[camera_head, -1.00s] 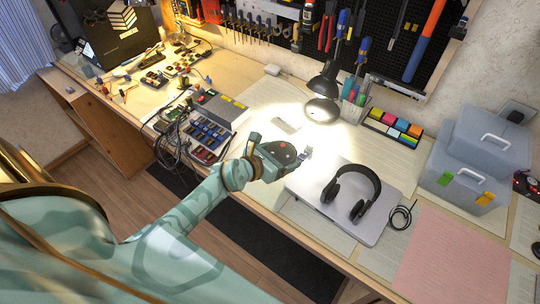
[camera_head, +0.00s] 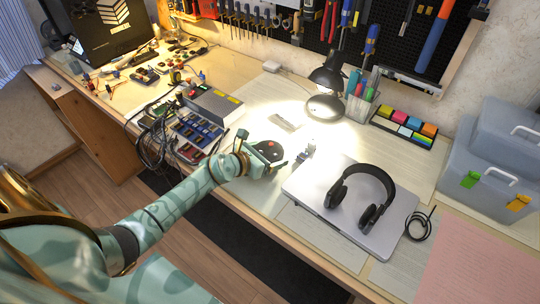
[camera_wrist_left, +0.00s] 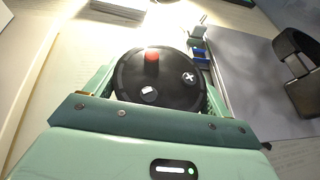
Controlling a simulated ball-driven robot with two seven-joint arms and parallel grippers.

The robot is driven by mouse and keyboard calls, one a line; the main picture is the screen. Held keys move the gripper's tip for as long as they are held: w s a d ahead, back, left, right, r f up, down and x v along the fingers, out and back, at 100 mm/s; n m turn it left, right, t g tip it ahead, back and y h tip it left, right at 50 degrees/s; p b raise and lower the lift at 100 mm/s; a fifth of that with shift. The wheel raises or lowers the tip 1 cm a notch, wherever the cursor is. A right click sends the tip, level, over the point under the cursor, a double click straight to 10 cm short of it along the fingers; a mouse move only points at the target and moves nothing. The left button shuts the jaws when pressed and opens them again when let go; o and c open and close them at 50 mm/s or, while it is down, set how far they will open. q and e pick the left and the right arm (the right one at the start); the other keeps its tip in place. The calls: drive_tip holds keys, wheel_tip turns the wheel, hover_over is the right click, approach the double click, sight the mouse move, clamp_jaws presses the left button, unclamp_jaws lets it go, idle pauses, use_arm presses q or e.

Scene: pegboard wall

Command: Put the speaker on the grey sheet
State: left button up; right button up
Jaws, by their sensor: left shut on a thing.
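The speaker is a round black disc (camera_head: 271,150) with a red button and a white plus sign. It shows large in the left wrist view (camera_wrist_left: 158,80). My left gripper (camera_head: 268,160) is shut around its sides, over the bench left of the silver laptop. I cannot tell whether the speaker touches the bench. Several pale paper sheets lie on the bench, one partly under the laptop's front edge (camera_head: 322,238); I cannot tell which is the grey sheet. My right gripper is not in view.
Black headphones (camera_head: 362,190) lie on the closed laptop (camera_head: 312,190). A small metal item (camera_head: 305,152) stands at the laptop's back left corner. A lit lamp (camera_head: 328,78) stands behind, an electronics box (camera_head: 208,105) to the left, a pink sheet (camera_head: 475,262) at the right.

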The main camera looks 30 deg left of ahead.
use_arm(q)
drive_tip(key=shift+f, duration=0.15)
drive_tip(key=o, duration=1.1)
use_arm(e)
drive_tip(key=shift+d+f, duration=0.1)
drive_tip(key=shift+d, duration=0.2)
use_arm(q)
drive_tip(key=shift+r, duration=0.2)
drive_tip(key=shift+s+r, duration=0.2)
drive_tip(key=shift+s, duration=0.1)
drive_tip(key=p+v, duration=0.4)
drive_tip(key=v, duration=0.6)
drive_tip(key=shift+s+a, duration=0.1)
drive_tip(key=shift+s, duration=0.1)
drive_tip(key=shift+s+a+r, duration=0.1)
drive_tip(key=shift+s+a, duration=0.05)
drive_tip(key=shift+s, duration=0.3)
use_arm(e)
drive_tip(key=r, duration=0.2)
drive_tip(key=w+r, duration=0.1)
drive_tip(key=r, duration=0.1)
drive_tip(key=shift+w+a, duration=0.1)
